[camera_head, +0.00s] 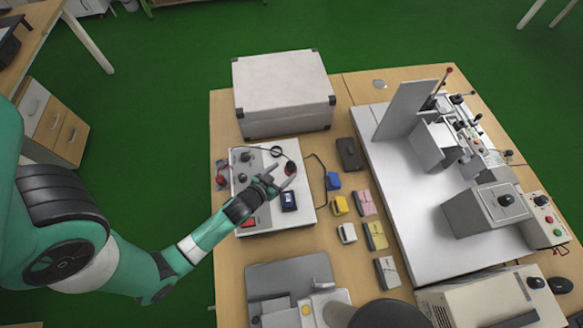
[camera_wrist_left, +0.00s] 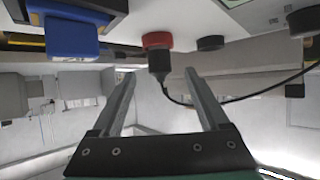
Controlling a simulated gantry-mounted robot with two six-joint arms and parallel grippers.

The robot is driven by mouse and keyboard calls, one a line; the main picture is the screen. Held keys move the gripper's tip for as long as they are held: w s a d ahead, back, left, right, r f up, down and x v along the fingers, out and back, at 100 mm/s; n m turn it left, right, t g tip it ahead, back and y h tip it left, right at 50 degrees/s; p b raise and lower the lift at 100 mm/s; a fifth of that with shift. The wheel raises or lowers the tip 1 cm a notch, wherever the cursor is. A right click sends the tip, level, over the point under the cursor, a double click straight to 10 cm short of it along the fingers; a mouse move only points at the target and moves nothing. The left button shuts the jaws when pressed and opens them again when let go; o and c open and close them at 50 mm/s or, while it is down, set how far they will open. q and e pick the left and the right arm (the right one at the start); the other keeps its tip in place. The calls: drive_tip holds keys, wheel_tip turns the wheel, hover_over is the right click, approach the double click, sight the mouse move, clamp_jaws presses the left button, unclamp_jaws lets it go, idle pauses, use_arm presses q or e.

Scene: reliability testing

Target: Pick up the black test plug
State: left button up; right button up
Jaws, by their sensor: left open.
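The black test plug (camera_wrist_left: 159,62) sits in a red-ringed socket (camera_wrist_left: 157,40) and has a thin black cable. In the head view the plug, a small dark shape with red (camera_head: 290,168), is at the right side of the white test panel (camera_head: 270,218). My left gripper (camera_head: 283,181) is open and empty, just in front of the plug. In the left wrist view the plug lies between the lines of the two spread fingers (camera_wrist_left: 160,75), near their tips; I cannot tell whether they touch it. My right gripper is not in view.
A large white case (camera_head: 283,88) stands behind the panel. Blue, yellow and pink blocks (camera_head: 364,202) lie to its right, beside a black block (camera_head: 348,154). A grey machine with a pale base (camera_head: 410,215) fills the right side. A grey device (camera_head: 290,275) stands in front.

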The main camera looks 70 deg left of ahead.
sight(288, 168)
use_arm(q)
drive_tip(key=b+x, duration=0.1)
drive_tip(key=x, duration=0.5)
drive_tip(key=shift+r, duration=0.1)
clamp_jaws()
idle(0.3)
